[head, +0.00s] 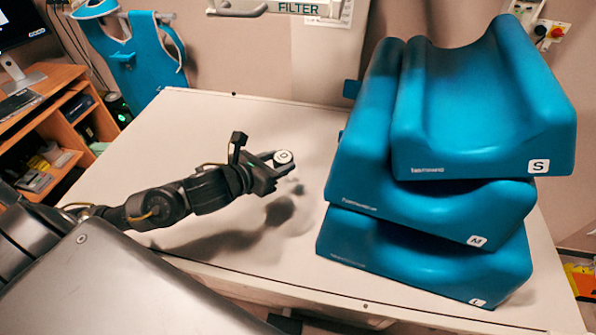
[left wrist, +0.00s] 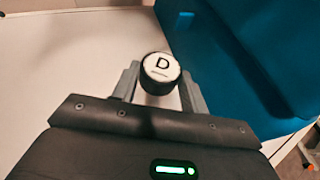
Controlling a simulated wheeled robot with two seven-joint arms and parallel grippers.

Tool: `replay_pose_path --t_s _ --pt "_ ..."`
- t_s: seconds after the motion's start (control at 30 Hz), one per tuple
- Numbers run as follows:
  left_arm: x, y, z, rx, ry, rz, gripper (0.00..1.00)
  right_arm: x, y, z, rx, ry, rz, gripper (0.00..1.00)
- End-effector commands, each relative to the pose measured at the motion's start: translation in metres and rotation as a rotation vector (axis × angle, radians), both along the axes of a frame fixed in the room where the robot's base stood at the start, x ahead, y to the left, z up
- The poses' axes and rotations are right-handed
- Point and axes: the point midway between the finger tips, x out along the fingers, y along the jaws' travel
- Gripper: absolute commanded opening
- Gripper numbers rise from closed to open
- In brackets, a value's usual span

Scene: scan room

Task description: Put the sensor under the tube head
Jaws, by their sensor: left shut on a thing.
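The sensor (head: 283,157) is a small round black puck with a white top face. In the left wrist view the sensor (left wrist: 161,68) shows a letter D. My left gripper (head: 277,163) is shut on it, one finger on each side, and holds it above the pale table (head: 215,125). Its shadow lies apart on the tabletop below. My right gripper is not in view.
Blue cushions (head: 430,215) marked S, M and L are stacked on the table's right side, close to the right of my left gripper. The table's left and back middle are clear. A wooden desk (head: 60,130) and a blue apron (head: 140,60) stand at left.

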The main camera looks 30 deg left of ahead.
Motion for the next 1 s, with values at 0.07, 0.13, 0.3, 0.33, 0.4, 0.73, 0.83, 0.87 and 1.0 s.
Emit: replay_pose_path --t_s 0.07,0.13,0.3,0.33,0.4,0.73,0.83,0.87,1.0 --pt "-0.015 0.004 -0.007 0.003 0.009 -0.041 0.15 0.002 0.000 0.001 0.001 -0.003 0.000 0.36" --pt "-0.023 0.004 -0.010 -0.003 0.009 -0.069 0.15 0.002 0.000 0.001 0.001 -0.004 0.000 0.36" --pt "-0.032 0.005 -0.011 -0.010 0.008 -0.098 0.15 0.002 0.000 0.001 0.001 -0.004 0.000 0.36" --pt "-0.032 0.005 -0.011 -0.011 0.008 -0.099 0.15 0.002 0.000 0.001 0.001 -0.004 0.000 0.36" --pt "-0.029 0.005 -0.011 -0.011 0.007 -0.098 0.15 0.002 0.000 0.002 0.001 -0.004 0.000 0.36" --pt "0.040 0.010 -0.035 -0.012 0.007 -0.092 0.15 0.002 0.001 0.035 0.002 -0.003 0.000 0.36" --pt "0.065 0.011 -0.048 -0.012 0.008 -0.093 0.15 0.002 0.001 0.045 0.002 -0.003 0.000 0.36" --pt "0.069 0.011 -0.058 -0.013 0.010 -0.092 0.15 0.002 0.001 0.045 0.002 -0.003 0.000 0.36" --pt "0.089 0.012 -0.085 -0.014 0.009 -0.094 0.15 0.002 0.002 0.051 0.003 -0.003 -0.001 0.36"
